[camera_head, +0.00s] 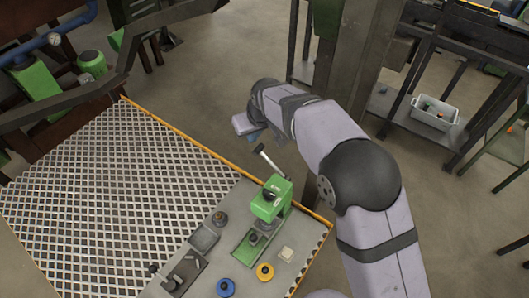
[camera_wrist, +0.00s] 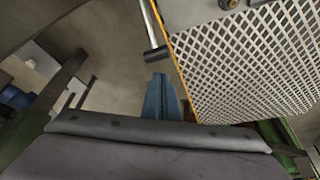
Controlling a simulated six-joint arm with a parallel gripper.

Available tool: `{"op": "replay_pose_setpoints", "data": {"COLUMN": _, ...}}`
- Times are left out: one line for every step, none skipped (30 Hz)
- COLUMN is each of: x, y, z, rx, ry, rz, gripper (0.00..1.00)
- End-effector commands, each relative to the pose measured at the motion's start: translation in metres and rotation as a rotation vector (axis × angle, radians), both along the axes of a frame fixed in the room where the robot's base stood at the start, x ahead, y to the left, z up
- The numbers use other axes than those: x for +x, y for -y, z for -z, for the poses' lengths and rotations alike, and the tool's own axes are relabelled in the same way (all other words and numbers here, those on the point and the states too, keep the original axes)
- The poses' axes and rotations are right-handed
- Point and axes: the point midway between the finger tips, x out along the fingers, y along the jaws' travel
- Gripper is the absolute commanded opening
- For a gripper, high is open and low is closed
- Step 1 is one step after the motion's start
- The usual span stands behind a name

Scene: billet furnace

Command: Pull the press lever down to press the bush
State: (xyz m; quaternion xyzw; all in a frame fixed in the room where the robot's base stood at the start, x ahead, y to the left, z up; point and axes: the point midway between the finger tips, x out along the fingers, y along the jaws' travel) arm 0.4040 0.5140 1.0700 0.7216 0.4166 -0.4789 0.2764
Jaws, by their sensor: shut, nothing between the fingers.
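The green press (camera_head: 268,206) stands on the grey worktop near the table's right edge. Its lever (camera_head: 268,162) slants up toward the upper left, ending in a dark grip. In the wrist view the lever is a pale rod with a black end (camera_wrist: 156,54). My gripper (camera_wrist: 161,80) is shut and empty, its blue fingers just below that black end in the picture, with a small gap visible. In the head view my gripper (camera_head: 257,135) is beyond the table edge, near the lever's end. A small dark piece (camera_head: 254,238) sits on the press base; I cannot tell if it is the bush.
A blue ring (camera_head: 225,287), a yellow ring (camera_head: 264,271), a pale block (camera_head: 286,254) and a dark tray (camera_head: 184,274) lie around the press. White grating (camera_head: 110,190) covers the table's left part. A dark post (camera_head: 352,60) stands behind my arm.

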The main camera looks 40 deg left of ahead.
Motion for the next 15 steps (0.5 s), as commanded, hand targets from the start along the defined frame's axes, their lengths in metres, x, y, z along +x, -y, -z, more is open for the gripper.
{"op": "replay_pose_setpoints", "data": {"x": 0.0, "y": 0.0, "z": 0.0, "rx": 0.0, "ry": 0.0, "rz": 0.0, "gripper": 0.0}}
{"op": "replay_pose_setpoints", "data": {"x": 0.0, "y": 0.0, "z": 0.0, "rx": 0.0, "ry": 0.0, "rz": 0.0, "gripper": 0.0}}
{"op": "replay_pose_setpoints", "data": {"x": 0.0, "y": 0.0, "z": 0.0, "rx": 0.001, "ry": 0.001, "rz": 0.0, "gripper": 0.0}}
{"op": "replay_pose_setpoints", "data": {"x": 0.0, "y": 0.0, "z": -0.001, "rx": 0.001, "ry": 0.001, "rz": 0.0, "gripper": 0.0}}
{"op": "replay_pose_setpoints", "data": {"x": 0.0, "y": 0.0, "z": -0.002, "rx": 0.001, "ry": 0.001, "rz": 0.0, "gripper": 0.0}}
{"op": "replay_pose_setpoints", "data": {"x": 0.0, "y": 0.0, "z": -0.003, "rx": 0.001, "ry": 0.001, "rz": 0.0, "gripper": 0.0}}
{"op": "replay_pose_setpoints", "data": {"x": 0.0, "y": 0.0, "z": -0.005, "rx": 0.001, "ry": 0.001, "rz": 0.0, "gripper": 0.0}}
{"op": "replay_pose_setpoints", "data": {"x": 0.0, "y": 0.0, "z": -0.007, "rx": 0.001, "ry": 0.001, "rz": 0.0, "gripper": 0.0}}
{"op": "replay_pose_setpoints", "data": {"x": 0.0, "y": 0.0, "z": -0.01, "rx": 0.001, "ry": 0.001, "rz": 0.0, "gripper": 0.0}}
{"op": "replay_pose_setpoints", "data": {"x": 0.0, "y": 0.0, "z": -0.013, "rx": 0.001, "ry": 0.001, "rz": 0.0, "gripper": 0.0}}
{"op": "replay_pose_setpoints", "data": {"x": 0.0, "y": 0.0, "z": -0.016, "rx": 0.002, "ry": 0.001, "rz": 0.0, "gripper": 0.0}}
{"op": "replay_pose_setpoints", "data": {"x": 0.0, "y": 0.0, "z": -0.02, "rx": 0.002, "ry": 0.001, "rz": 0.0, "gripper": 0.0}}
{"op": "replay_pose_setpoints", "data": {"x": 0.0, "y": 0.0, "z": -0.024, "rx": 0.002, "ry": 0.001, "rz": 0.0, "gripper": 0.0}}
{"op": "replay_pose_setpoints", "data": {"x": 0.0, "y": 0.0, "z": -0.027, "rx": 0.002, "ry": 0.001, "rz": 0.0, "gripper": 0.0}}
{"op": "replay_pose_setpoints", "data": {"x": 0.0, "y": 0.0, "z": -0.032, "rx": 0.002, "ry": 0.001, "rz": 0.0, "gripper": 0.0}}
